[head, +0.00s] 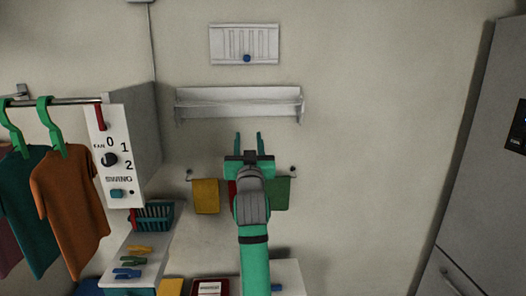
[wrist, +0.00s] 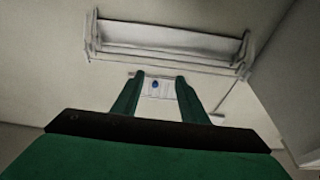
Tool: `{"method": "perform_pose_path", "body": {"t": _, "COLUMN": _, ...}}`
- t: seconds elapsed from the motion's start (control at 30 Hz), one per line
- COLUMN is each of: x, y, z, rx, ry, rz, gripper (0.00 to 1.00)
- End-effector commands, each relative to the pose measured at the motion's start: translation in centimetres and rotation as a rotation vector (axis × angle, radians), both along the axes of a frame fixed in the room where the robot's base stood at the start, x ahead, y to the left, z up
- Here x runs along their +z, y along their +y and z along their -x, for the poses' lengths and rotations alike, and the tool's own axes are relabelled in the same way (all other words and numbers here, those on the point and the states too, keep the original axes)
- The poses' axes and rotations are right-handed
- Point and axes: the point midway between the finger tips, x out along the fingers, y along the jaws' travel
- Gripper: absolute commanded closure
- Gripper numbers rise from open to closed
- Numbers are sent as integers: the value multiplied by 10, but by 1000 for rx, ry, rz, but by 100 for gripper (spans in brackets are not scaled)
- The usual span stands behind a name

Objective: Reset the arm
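My gripper (head: 248,142) is raised in front of the wall in the head view, with its two green fingers pointing up and standing apart. It also shows in the wrist view (wrist: 159,82), where the gap between the fingers is empty. My arm comes up from the bottom of the head view and hides part of the wall and the hanging cloths behind it. In the head view the fingertips appear just below a white wall shelf (head: 240,103); I cannot tell the distance between them.
A white panel with a blue knob (head: 247,58) is above the shelf. Yellow (head: 206,196) and green (head: 280,194) cloths hang behind my arm. At left are a white control box (head: 118,165), an orange shirt (head: 68,200) and several clips. A grey cabinet (head: 485,170) stands right; the wall before it is clear.

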Motion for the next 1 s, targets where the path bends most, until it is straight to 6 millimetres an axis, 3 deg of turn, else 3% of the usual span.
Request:
{"method": "perform_pose_path", "body": {"t": 0.03, "x": -32, "y": -1, "z": 2, "rx": -1, "ry": 19, "rz": -2, "gripper": 60}}
{"method": "perform_pose_path", "body": {"t": 0.1, "x": -67, "y": -3, "z": 7, "rx": -2, "ry": 36, "rz": -4, "gripper": 60}}
{"method": "perform_pose_path", "body": {"t": 0.27, "x": -144, "y": -6, "z": 24, "rx": -5, "ry": 71, "rz": -9, "gripper": 60}}
{"method": "perform_pose_path", "body": {"t": 0.5, "x": -250, "y": -10, "z": 67, "rx": -11, "ry": 126, "rz": -15, "gripper": 60}}
{"method": "perform_pose_path", "body": {"t": 0.8, "x": -362, "y": -13, "z": 141, "rx": -18, "ry": 192, "rz": -20, "gripper": 60}}
{"method": "perform_pose_path", "body": {"t": 1.0, "x": -423, "y": -17, "z": 201, "rx": -28, "ry": 236, "rz": -20, "gripper": 60}}
